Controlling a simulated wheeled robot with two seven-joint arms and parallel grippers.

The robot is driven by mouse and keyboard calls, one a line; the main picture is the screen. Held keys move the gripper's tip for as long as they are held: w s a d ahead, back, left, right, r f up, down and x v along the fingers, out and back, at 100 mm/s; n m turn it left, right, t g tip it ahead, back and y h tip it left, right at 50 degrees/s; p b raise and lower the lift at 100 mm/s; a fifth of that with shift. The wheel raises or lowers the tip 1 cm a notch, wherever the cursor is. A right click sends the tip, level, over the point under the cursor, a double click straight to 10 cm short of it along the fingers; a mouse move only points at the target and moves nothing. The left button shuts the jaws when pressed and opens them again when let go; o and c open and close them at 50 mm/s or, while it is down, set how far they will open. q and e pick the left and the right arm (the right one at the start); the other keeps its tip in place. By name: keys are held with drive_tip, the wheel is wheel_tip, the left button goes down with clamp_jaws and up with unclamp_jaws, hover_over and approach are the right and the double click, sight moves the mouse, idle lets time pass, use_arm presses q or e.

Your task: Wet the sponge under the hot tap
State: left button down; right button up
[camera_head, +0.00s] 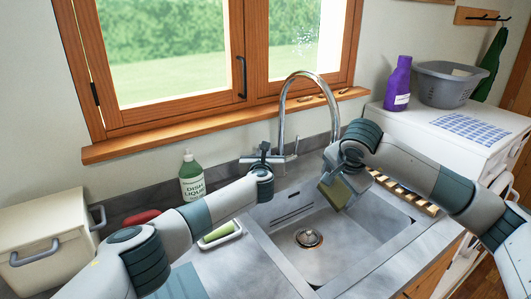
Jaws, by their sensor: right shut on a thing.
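My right gripper (348,176) is shut on the sponge (336,194), a block with an olive-yellow face. It holds the sponge above the right part of the sink (283,250), below the end of the spout. The chrome tap (282,112) has a tall curved spout; my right wrist is close to its end and partly covers that area. No water stream is visible. My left gripper (264,153) is at the tap's base, by the lever on the left side (247,160). Whether it touches the lever or is open cannot be told.
A green dish liquid bottle (192,178) and a white dish with a green block (218,235) stand left of the sink. A beige bin (42,240) is at far left. A slatted wooden rack (408,195) lies right. A purple bottle (398,85) and grey basin (450,86) stand at back right.

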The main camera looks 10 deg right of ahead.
use_arm(q)
drive_tip(key=shift+w+a+n+g, duration=0.2)
drive_tip(key=shift+w+n+g, duration=0.25)
drive_tip(key=shift+g, duration=0.25)
drive_tip(key=c, duration=1.8)
unclamp_jaws()
drive_tip(key=shift+w, duration=0.1)
drive_tip(key=shift+v, duration=6)
use_arm(e)
drive_tip(key=shift+s, duration=0.1)
use_arm(q)
drive_tip(key=shift+f+b, duration=0.65)
use_arm(e)
drive_tip(key=s+a, duration=0.2)
drive_tip(key=s, duration=0.5)
drive_tip(key=shift+s+a, duration=0.15)
drive_tip(key=shift+s, duration=0.1)
